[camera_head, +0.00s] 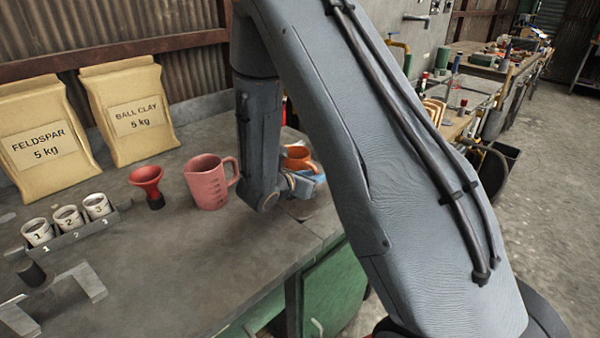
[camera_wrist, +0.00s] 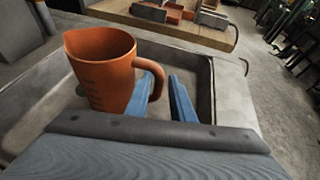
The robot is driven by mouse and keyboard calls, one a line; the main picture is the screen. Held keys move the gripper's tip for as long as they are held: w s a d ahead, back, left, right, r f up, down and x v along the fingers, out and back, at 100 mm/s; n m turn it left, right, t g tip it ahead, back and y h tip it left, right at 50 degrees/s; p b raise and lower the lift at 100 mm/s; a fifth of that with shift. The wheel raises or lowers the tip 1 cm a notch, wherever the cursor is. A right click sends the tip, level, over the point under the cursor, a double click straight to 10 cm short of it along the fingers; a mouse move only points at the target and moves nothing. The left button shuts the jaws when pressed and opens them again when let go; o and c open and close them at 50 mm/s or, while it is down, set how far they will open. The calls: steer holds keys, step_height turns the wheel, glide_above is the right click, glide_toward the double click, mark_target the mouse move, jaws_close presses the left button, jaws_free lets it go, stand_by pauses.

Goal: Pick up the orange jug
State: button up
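The orange jug (camera_wrist: 103,75) stands upright in the wrist view, its handle (camera_wrist: 158,82) towards the right. My gripper (camera_wrist: 162,76) is open, with blue fingers on either side of the handle's outer part. The left finger overlaps the handle's opening; the right finger lies right of the handle, with a gap. I cannot tell whether either finger touches it.
The jug stands in or over a shallow grey basin (camera_wrist: 228,80). On the grey bench (camera_head: 190,255) are a pink jug (camera_head: 209,184), a red funnel (camera_head: 146,179), a rack of numbered cups (camera_head: 70,233) and two bags, feldspar (camera_head: 42,145) and ball clay (camera_head: 128,115).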

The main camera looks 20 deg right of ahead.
steer(key=shift+p+x, duration=0.9)
steer(key=shift+x, duration=1.8)
steer(key=shift+w+r, duration=0.1)
steer(key=shift+c, duration=0.5)
jaws_close()
